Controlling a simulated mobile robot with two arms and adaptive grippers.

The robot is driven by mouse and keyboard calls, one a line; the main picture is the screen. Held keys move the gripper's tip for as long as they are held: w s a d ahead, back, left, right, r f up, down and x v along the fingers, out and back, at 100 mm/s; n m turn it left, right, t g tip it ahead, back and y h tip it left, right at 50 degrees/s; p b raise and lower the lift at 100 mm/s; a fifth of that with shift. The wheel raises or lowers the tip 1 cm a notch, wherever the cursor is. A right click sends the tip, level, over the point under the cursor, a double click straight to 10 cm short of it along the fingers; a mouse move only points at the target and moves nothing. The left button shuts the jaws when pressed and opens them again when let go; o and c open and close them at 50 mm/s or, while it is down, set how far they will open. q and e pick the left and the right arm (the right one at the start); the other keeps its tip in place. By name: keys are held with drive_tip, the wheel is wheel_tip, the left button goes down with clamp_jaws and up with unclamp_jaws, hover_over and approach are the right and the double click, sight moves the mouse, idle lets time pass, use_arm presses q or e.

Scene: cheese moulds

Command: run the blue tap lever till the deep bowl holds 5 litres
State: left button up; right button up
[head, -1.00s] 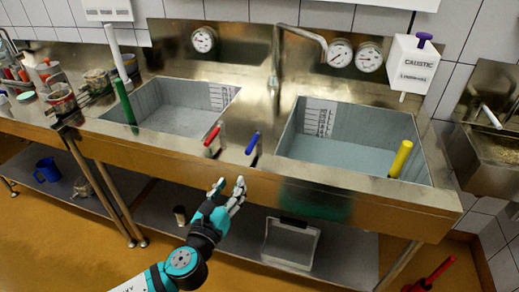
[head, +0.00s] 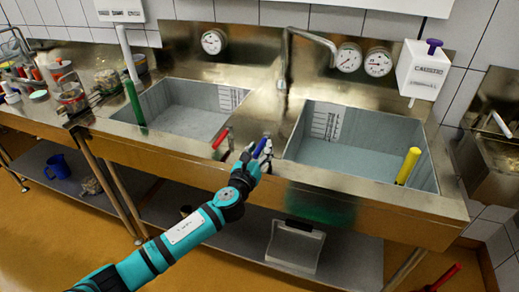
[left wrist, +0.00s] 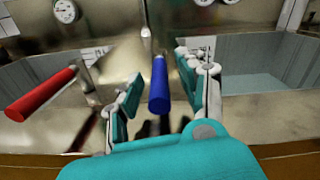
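The blue tap lever (head: 259,147) stands at the front rim between the two basins. In the left wrist view the blue lever (left wrist: 159,84) lies between the two fingers of my left gripper (left wrist: 158,95), with a gap on each side. In the head view my left gripper (head: 250,163) is at the lever. The red lever (head: 221,138) is just to its left. The spout (head: 312,36) rises behind, between the basins. The right basin (head: 360,158) has a level scale (head: 327,120) on its wall; I cannot tell whether it holds water. My right gripper is not in view.
The left basin (head: 190,115) has a green upright handle (head: 133,103). A yellow one (head: 408,165) stands in the right basin. Dial gauges (head: 348,58) are on the back panel. A white caustic box (head: 422,70) hangs at right. Jars (head: 70,97) crowd the left counter.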

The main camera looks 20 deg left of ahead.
use_arm(q)
drive_tip(key=shift+w, duration=0.1)
drive_tip(key=shift+c, duration=0.5)
clamp_jaws()
